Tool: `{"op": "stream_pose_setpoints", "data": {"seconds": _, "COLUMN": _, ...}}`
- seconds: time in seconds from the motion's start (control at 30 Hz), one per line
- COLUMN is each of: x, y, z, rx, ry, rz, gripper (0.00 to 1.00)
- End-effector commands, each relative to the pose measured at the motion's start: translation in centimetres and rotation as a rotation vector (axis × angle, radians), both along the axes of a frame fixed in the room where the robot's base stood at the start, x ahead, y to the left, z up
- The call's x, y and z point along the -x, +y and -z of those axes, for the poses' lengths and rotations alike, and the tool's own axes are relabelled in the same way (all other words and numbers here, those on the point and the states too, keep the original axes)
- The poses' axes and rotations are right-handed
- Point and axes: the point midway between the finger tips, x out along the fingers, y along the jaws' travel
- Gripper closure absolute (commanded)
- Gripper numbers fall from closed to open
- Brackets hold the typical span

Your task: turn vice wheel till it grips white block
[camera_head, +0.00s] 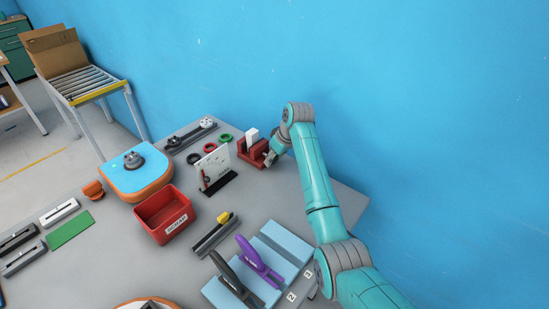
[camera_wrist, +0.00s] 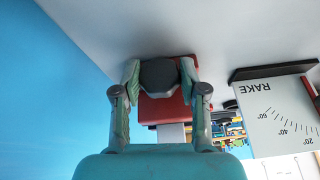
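The red vice (camera_head: 249,155) stands on the grey table near the blue wall, with the white block (camera_head: 252,135) upright between its jaws. My gripper (camera_head: 270,157) is at the vice's right side. In the wrist view my gripper (camera_wrist: 159,72) has a finger on each side of the dark vice wheel (camera_wrist: 159,76), and both fingertips appear to touch its rim. The red vice body (camera_wrist: 165,108) shows behind the wheel. A pale piece below it (camera_wrist: 171,133) may be the block. I cannot tell whether the jaws touch the block.
The white RAKE gauge board (camera_head: 213,167) stands close to the vice's left; it also shows in the wrist view (camera_wrist: 278,112). A red bin (camera_head: 164,214) and a blue stand with purple and black tools (camera_head: 280,250) are nearer. The blue wall is close behind.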

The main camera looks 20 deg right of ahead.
Motion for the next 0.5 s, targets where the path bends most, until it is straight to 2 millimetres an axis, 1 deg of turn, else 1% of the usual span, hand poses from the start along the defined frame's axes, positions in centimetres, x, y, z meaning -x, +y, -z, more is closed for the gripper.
{"op": "stream_pose_setpoints", "data": {"seconds": 0.07, "x": -0.02, "y": -0.07, "z": -0.02, "rx": 0.0, "ry": -0.001, "rz": 0.001, "gripper": 0.93}}
{"op": "stream_pose_setpoints", "data": {"seconds": 0.27, "x": -0.09, "y": -0.17, "z": -0.01, "rx": -0.025, "ry": 0.019, "rz": 0.002, "gripper": 0.93}}
{"op": "stream_pose_setpoints", "data": {"seconds": 0.5, "x": -0.26, "y": -0.45, "z": 0.02, "rx": -0.174, "ry": 0.128, "rz": 0.003, "gripper": 0.93}}
